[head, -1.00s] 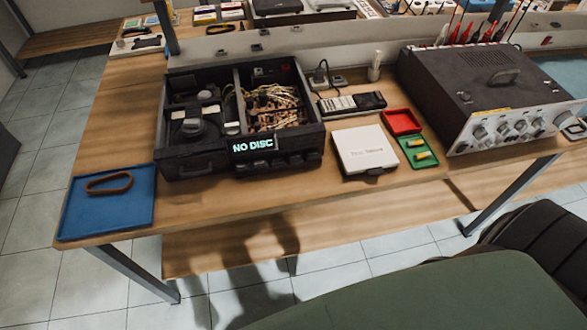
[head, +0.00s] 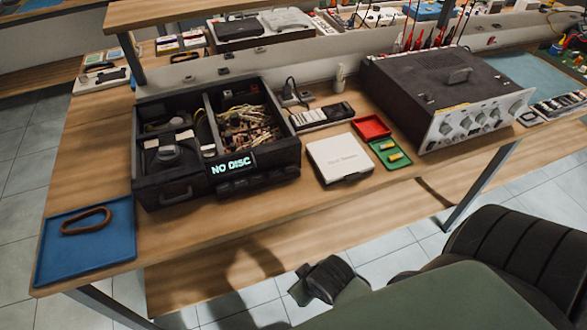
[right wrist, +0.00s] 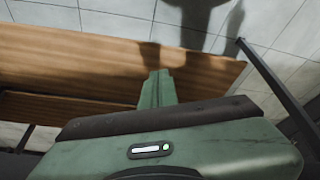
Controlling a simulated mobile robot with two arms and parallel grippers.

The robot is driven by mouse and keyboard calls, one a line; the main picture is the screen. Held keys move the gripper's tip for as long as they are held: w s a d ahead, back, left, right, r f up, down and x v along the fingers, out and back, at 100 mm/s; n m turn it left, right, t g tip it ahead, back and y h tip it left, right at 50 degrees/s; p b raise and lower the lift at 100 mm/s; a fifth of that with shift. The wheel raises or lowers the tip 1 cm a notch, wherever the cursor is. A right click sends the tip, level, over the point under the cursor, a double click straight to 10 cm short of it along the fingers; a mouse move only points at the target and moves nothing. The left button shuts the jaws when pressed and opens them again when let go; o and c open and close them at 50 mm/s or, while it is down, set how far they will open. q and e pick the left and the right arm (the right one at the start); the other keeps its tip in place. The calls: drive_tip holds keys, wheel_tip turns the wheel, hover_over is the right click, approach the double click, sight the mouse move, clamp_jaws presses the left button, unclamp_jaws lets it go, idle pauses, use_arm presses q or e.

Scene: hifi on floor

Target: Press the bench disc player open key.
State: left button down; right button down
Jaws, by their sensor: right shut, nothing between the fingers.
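The disc player (head: 215,145) is a black, open-topped box on the wooden bench, left of centre in the head view. Its display (head: 231,166) reads "NO DISC". Dark keys (head: 262,180) sit along the front below the display; their labels are too small to read. My right gripper (right wrist: 158,88) is shut and empty in the right wrist view, over the bench's lower shelf and the floor. In the head view it shows partly (head: 300,288), low and in front of the bench, apart from the player. My left gripper is not in view.
A blue tray (head: 110,255) with a brown ring (head: 86,221) lies left of the player. A white case (head: 340,158), red tray (head: 371,127) and green tray (head: 389,152) lie to its right, before a grey instrument (head: 450,95). The bench front edge lies between gripper and player.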

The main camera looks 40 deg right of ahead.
drive_tip(key=w+d+r+m+t+h, duration=0.1)
drive_tip(key=w+d+r+t, duration=0.2)
drive_tip(key=r, duration=0.5)
drive_tip(key=w+d+r+m+t+h, duration=0.1)
drive_tip(key=w+d+r+m+t, duration=0.1)
drive_tip(key=r, duration=0.6)
drive_tip(key=w+d+r+m+t+h, duration=0.1)
drive_tip(key=w+d+r+t, duration=0.3)
drive_tip(key=r, duration=0.4)
drive_tip(key=shift+w+r+t+h, duration=0.4)
drive_tip(key=shift+w+t, duration=0.5)
drive_tip(key=shift+w, duration=0.15)
drive_tip(key=shift+d, duration=0.1)
drive_tip(key=p, duration=0.1)
hover_over(288, 161)
drive_tip(key=s, duration=0.4)
drive_tip(key=shift+a+f, duration=0.25)
drive_tip(key=shift+f, duration=0.3)
drive_tip(key=shift+a+f, duration=0.2)
drive_tip(key=shift+f, duration=0.35)
wheel_tip(288, 161, down, 3)
drive_tip(key=shift+r, duration=0.1)
drive_tip(key=shift+f, duration=0.8)
